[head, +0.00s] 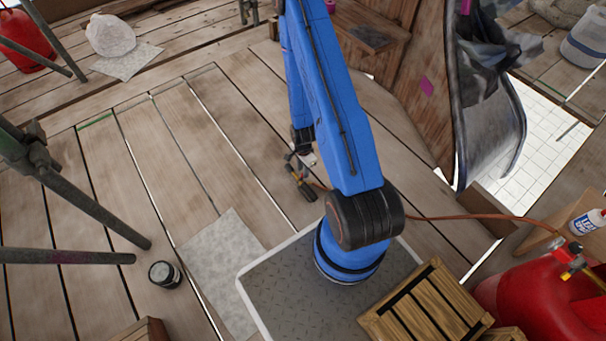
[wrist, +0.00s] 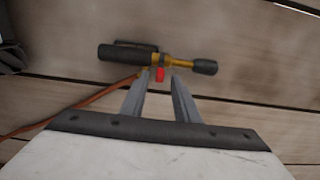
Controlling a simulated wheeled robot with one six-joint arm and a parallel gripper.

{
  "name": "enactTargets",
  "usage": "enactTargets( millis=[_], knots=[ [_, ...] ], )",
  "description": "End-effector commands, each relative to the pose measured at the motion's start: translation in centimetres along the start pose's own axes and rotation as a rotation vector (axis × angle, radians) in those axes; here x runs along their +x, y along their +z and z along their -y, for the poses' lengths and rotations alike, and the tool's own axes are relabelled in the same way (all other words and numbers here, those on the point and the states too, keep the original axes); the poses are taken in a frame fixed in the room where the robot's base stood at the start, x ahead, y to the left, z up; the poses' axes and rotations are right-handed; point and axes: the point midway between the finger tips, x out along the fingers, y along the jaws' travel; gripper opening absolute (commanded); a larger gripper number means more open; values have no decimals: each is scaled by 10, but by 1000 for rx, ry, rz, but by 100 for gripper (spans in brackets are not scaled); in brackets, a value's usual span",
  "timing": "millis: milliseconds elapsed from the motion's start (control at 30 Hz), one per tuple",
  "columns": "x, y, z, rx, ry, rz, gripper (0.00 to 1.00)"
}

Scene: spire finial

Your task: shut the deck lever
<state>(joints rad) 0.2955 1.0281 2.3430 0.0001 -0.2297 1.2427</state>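A yellow and black torch-like tool (wrist: 150,55) lies on the deck boards, with a dark handle at left and a dark nozzle at right. A small red lever-like part (wrist: 160,74) sticks out from its middle. In the head view the tool (head: 298,183) is small, beside my arm. My gripper (wrist: 158,80) points at the tool, its two grey fingers apart with bare deck between them. The red part shows between or just beyond the fingertips; I cannot tell whether they touch it.
An orange hose (head: 455,217) runs across the deck toward a red tank (head: 545,300) with a brass and red valve (head: 572,262). A wooden crate (head: 425,312) stands at front right. Grey poles (head: 90,205) cross the left. The deck boards (head: 170,150) at centre left are clear.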

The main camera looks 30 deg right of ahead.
Motion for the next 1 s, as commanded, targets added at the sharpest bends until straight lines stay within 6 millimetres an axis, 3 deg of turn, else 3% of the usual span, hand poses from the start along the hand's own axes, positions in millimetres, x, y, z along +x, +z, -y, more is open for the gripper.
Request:
enactTargets(
  millis=[300, 700, 733, 833, 1000],
  knots=[
    [30, 0, 0, 0, 1, 0, 28],
    [35, 0, 0, 0, 0, 0, 28],
    [35, 0, 0, 0, 0, 0, 26],
    [35, 0, 0, 0, 0, 0, 2],
    [35, 0, 0, 0, 0, 0, 0]
  ],
)
